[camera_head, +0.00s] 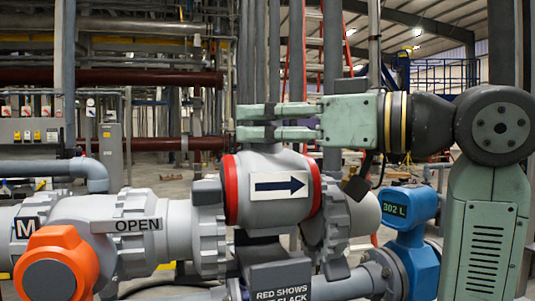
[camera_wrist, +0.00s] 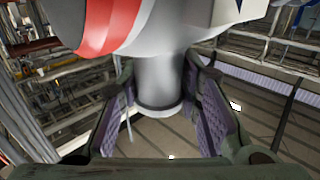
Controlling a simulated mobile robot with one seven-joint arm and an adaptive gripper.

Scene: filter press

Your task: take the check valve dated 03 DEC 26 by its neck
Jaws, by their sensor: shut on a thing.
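The check valve (camera_head: 265,215) is a grey round body with a red band at each side and a white plate with a dark arrow pointing right. It sits in the pipe line between two grey toothed collars. No date can be read on it. My gripper (camera_head: 250,122) reaches in from the right above the valve, its fingers level over the top. In the wrist view the valve's neck (camera_wrist: 158,75) stands between the two finger pads of my gripper (camera_wrist: 165,110), which is shut on it. The red band (camera_wrist: 100,25) shows above.
An orange knob (camera_head: 55,265) and a grey body marked OPEN (camera_head: 138,225) are at the left. A blue meter reading 302 L (camera_head: 405,210) stands close at the right. A sign with RED SHOWS (camera_head: 283,285) is below the valve. Pipes and racks fill the background.

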